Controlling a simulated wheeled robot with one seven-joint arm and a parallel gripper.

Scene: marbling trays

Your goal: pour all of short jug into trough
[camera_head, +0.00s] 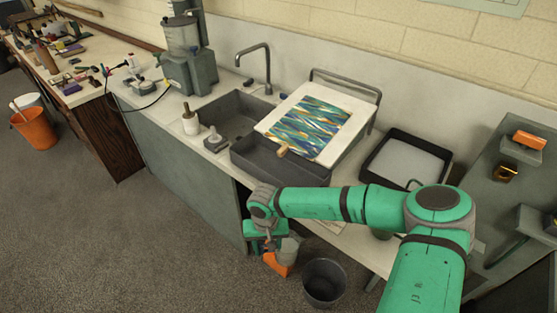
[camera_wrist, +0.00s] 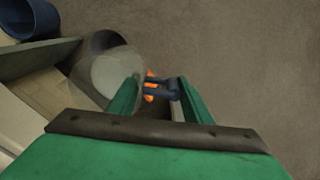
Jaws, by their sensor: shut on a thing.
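My gripper (camera_head: 266,238) hangs low in front of the counter, over the floor side. It is shut on the dark blue and orange handle of a clear, greyish jug (camera_head: 288,251). In the wrist view, the jug (camera_wrist: 110,68) is beyond the fingertips (camera_wrist: 155,88), with a pale round area inside it. I cannot tell its fill or exact tilt. An orange part (camera_head: 279,264) shows beside it.
A dark bin (camera_head: 325,283) stands on the floor close to the jug. A patterned sheet (camera_head: 312,125) lies on the white sloping board. A sink (camera_head: 232,115) with a tap (camera_head: 267,65) is at the left.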

